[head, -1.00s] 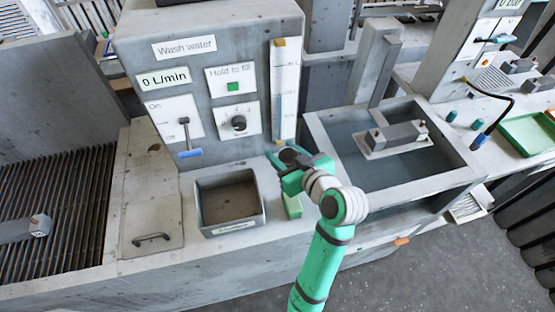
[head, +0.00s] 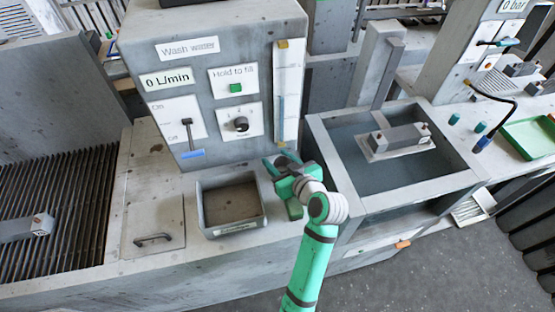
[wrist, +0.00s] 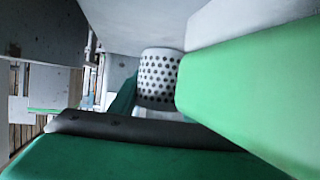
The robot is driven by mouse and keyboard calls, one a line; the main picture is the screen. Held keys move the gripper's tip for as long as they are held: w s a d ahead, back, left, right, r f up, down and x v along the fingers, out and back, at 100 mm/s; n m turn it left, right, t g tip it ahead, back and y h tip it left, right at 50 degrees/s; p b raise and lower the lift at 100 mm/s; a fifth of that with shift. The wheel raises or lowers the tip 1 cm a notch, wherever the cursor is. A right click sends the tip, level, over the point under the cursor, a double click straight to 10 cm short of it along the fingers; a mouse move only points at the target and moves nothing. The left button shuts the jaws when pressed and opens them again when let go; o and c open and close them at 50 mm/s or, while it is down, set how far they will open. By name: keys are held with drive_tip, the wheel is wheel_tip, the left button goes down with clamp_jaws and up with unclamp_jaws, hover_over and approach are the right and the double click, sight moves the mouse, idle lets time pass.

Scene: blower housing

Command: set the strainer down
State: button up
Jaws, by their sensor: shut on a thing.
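The strainer (wrist: 158,75) is a pale cylinder with rows of dark round holes, seen in the wrist view just beyond my green fingers. My gripper (head: 279,176) is shut on it, close to the front of the wash water unit. The wrist view shows my gripper (wrist: 155,103) with one green finger at the right and dark and green parts along the bottom. In the head view I cannot make out the strainer; my gripper and wrist cover that spot. I cannot tell whether the strainer's base touches the counter.
An open grey tray (head: 232,204) stands just left of my gripper. The wash water unit (head: 215,60) rises behind it, with its lever (head: 190,140). A water-filled basin (head: 325,135) with a grey block (head: 400,138) is to the right. A handled lid (head: 153,215) is at left.

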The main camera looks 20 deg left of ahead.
drive_tip(key=shift+f, duration=0.15)
drive_tip(key=o, duration=1.1)
drive_tip(key=shift+s+d+r, duration=0.1)
drive_tip(key=shift+d+r, duration=0.1)
drive_tip(key=shift+r, duration=0.1)
drive_tip(key=v, duration=1.1)
drive_tip(key=shift+s+d+r, duration=0.1)
drive_tip(key=shift+s+d, duration=0.05)
drive_tip(key=shift+s, duration=0.1)
